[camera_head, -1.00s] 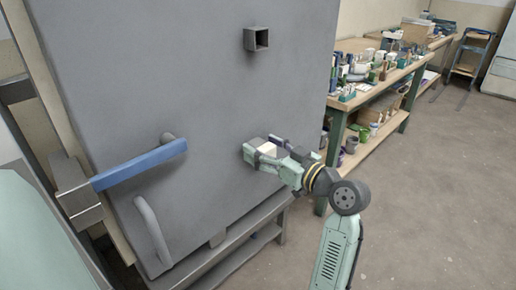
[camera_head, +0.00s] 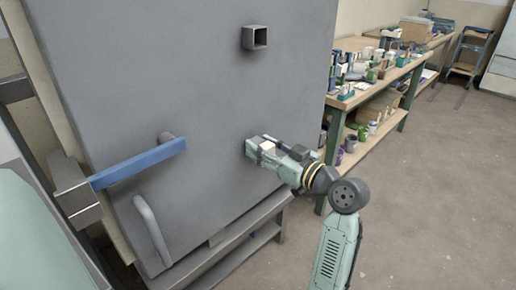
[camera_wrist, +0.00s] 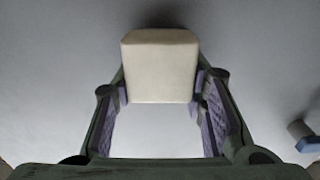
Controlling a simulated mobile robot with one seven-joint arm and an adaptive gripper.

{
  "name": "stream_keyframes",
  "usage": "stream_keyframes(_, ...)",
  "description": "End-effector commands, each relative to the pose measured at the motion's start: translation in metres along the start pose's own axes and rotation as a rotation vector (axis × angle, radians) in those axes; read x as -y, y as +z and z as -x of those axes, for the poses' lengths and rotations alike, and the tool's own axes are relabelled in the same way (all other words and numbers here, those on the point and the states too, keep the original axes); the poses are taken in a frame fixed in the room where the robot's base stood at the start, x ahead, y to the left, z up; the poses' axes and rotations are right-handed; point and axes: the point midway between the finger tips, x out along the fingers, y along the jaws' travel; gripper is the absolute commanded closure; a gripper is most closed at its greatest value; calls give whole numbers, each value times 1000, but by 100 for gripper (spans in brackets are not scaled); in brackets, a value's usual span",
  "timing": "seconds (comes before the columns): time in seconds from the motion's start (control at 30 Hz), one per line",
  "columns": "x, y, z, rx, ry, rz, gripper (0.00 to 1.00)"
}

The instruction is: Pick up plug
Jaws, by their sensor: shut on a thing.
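The plug (camera_head: 267,146) is a small cream-white block at the face of the large grey panel. In the wrist view the plug (camera_wrist: 160,65) sits at the top centre, between my fingertips, with the grey surface behind it. My gripper (camera_head: 260,147) is shut on the plug, with one finger on each side. In the wrist view the purple finger pads of my gripper (camera_wrist: 160,95) meet the plug's lower sides. I cannot tell whether the plug still touches the panel.
The grey panel (camera_head: 215,90) carries a square socket (camera_head: 256,38), a blue lever (camera_head: 138,165) and a curved grey handle (camera_head: 152,232). A cluttered workbench (camera_head: 362,95) stands behind at right. The floor (camera_head: 440,190) at right is clear.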

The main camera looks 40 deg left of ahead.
Motion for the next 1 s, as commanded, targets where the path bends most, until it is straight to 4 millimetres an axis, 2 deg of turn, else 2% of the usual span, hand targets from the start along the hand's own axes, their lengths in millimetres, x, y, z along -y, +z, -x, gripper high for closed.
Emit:
stream_keyframes(0.3,0,0,0,-1,1,3,92)
stream_keyframes(0.37,-1,-1,10,-1,4,1,92)
stream_keyframes(0.57,-2,0,46,-2,6,2,92)
stream_keyframes(1.0,-1,-1,152,-1,5,2,92)
